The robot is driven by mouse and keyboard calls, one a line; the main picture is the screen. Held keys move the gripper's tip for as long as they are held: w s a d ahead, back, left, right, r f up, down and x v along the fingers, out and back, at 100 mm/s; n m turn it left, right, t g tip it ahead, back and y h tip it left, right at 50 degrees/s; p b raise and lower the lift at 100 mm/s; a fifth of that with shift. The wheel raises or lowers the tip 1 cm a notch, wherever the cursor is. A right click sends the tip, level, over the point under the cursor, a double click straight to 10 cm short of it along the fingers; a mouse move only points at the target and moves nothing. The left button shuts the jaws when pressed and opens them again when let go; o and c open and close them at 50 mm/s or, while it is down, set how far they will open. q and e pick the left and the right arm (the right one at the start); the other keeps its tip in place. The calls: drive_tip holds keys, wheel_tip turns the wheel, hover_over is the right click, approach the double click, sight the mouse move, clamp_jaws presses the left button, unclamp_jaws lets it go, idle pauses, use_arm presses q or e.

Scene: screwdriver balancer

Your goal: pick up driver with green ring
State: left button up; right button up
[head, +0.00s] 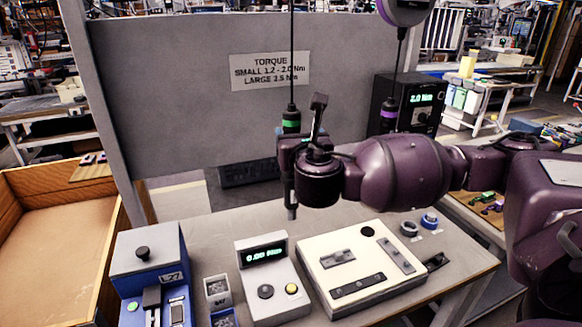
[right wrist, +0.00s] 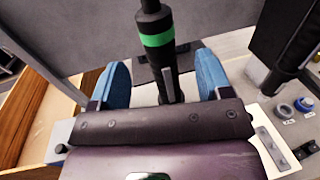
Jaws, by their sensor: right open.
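The driver with the green ring (head: 291,122) hangs upright on a cable in front of the grey panel. My right gripper (head: 300,148) is at this driver, and its arm comes in from the right. In the right wrist view the driver (right wrist: 157,40) stands between the two blue finger pads of the gripper (right wrist: 163,80). The jaws are open, with a visible gap on each side of the driver. The gripper hides part of the driver's body in the head view. My left gripper is not in view.
A purple-ringed driver (head: 389,113) hangs to the right, near a black display box (head: 407,104). On the bench stand a blue unit (head: 150,265), a torque meter (head: 270,285) and a white fixture plate (head: 315,275). A wooden-sided bin (head: 55,225) is at left.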

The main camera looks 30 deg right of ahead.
sight(294, 128)
drive_tip(key=x, duration=0.3)
drive_tip(key=shift+w+d, duration=0.1)
drive_tip(key=shift+w, duration=0.15)
drive_tip(key=shift+p+x, duration=0.8)
drive_tip(key=shift+x, duration=1.8)
drive_tip(key=shift+r, duration=0.1)
clamp_jaws()
drive_tip(key=shift+r, duration=0.1)
